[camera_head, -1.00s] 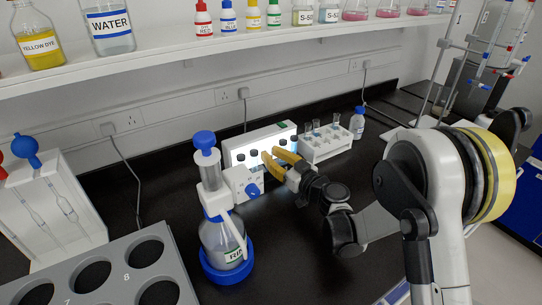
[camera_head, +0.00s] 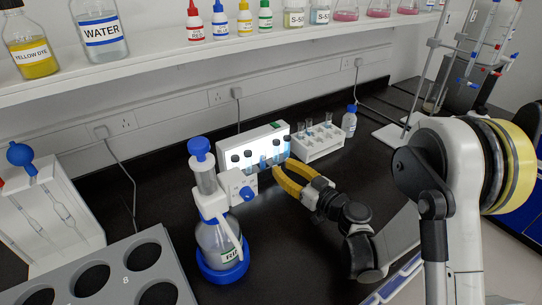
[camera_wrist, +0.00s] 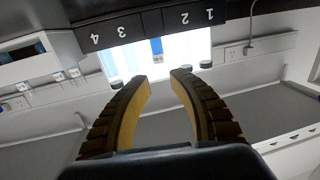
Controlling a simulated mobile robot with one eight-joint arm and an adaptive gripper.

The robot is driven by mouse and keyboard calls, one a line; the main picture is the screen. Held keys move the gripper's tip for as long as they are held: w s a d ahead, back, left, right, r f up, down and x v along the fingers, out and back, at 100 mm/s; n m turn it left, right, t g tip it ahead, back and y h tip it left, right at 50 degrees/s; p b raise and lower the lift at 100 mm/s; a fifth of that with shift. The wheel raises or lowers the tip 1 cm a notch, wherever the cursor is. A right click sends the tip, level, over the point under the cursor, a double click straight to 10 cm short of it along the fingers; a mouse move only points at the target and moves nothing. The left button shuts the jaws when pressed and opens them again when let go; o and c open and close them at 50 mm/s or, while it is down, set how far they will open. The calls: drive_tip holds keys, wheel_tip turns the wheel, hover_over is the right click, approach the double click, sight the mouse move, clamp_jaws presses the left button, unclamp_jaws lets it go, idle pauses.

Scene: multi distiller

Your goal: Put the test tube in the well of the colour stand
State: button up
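The colour stand (camera_head: 228,148) is a white box with a glowing front panel, on the black bench at centre; its numbers 1 to 4 show upside down in the wrist view (camera_wrist: 203,40). Several small tubes with dark tops stand along it. A test tube (camera_wrist: 157,46) with blue liquid stands upright against the lit panel in the wrist view, between numbers 2 and 3. I cannot tell how deep it sits. My gripper (camera_head: 281,173) is in front of the stand's right end. Its yellow fingers (camera_wrist: 160,78) are apart, with nothing between them, short of the tube.
A white rack (camera_head: 318,148) with several tubes stands right of the stand, with a blue-capped bottle (camera_head: 349,122) beyond. A blue-topped dispenser bottle (camera_head: 217,240) stands front left. A grey holed rack (camera_head: 110,268) is at lower left. Bench between dispenser and my arm is clear.

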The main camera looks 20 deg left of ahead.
drive_tip(key=b+v, duration=0.1)
drive_tip(key=v, duration=0.1)
drive_tip(key=shift+s+d+f+b, duration=0.15)
drive_tip(key=shift+s+d+b, duration=0.1)
drive_tip(key=shift+b, duration=0.1)
drive_tip(key=shift+s+d, duration=0.15)
drive_tip(key=shift+d, duration=0.15)
drive_tip(key=s+d+r+m+g+h, duration=0.2)
drive_tip(key=s+d+r+m+h, duration=0.3)
drive_tip(key=d, duration=0.5)
drive_tip(key=s+d+m+h, duration=0.6)
drive_tip(key=s+d+h, duration=0.4)
drive_tip(key=s+d, duration=0.9)
drive_tip(key=shift+d+r+g, duration=0.4)
drive_tip(key=shift+d, duration=0.5)
